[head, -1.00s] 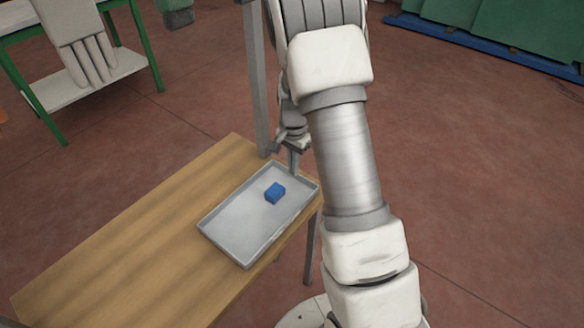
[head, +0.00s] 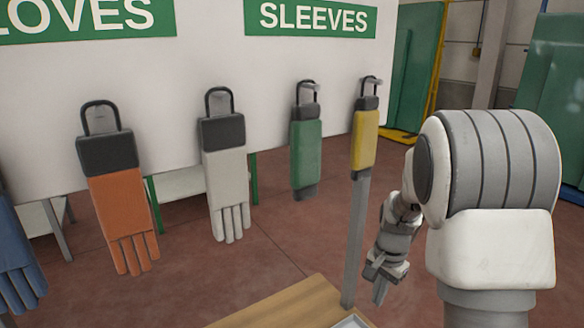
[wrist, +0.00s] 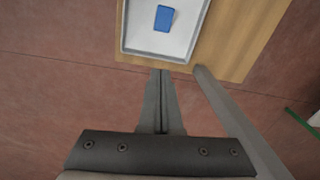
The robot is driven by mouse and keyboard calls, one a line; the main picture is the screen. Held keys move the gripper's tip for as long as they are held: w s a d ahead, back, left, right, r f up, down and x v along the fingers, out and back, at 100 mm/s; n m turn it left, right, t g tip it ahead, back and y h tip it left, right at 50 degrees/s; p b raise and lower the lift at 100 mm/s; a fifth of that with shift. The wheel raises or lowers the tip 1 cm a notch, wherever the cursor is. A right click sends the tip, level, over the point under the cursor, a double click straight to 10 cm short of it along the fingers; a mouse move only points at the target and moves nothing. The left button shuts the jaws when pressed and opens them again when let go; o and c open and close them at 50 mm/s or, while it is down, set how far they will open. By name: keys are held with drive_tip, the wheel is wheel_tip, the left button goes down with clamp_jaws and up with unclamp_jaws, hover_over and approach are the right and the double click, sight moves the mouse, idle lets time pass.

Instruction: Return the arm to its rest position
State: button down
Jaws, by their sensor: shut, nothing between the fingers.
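My gripper (head: 378,287) hangs at the right of the head view, near the grey post and beyond the corner of the wooden table. Its fingers are together and hold nothing. In the wrist view my gripper (wrist: 162,74) points toward the near edge of a grey tray (wrist: 128,52). A blue block (wrist: 164,18) lies in the tray, apart from the fingers. In the head view only a corner of the tray (head: 352,322) shows at the bottom edge, and the block is out of view.
A grey post (head: 355,240) stands close to my gripper, at the wooden table (head: 285,306). A white board holds an orange glove (head: 122,215), a pale glove (head: 227,180), a green sleeve (head: 306,150) and a yellow sleeve (head: 365,138). Open red floor lies beyond the table.

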drive_tip(key=s+a+r+n+t+p, duration=0.1)
drive_tip(key=s+a+r+n, duration=0.1)
drive_tip(key=s+r, duration=0.45)
drive_tip(key=s+a+r+n+t+p, duration=0.1)
drive_tip(key=s+a+r+n, duration=0.2)
drive_tip(key=r, duration=0.7)
drive_tip(key=s+a+r+n+t+p, duration=0.2)
drive_tip(key=s+r+n, duration=0.3)
drive_tip(key=s, duration=0.8)
drive_tip(key=shift+s+a+r+t, duration=0.2)
drive_tip(key=shift+r+t, duration=0.2)
drive_tip(key=shift+r, duration=0.3)
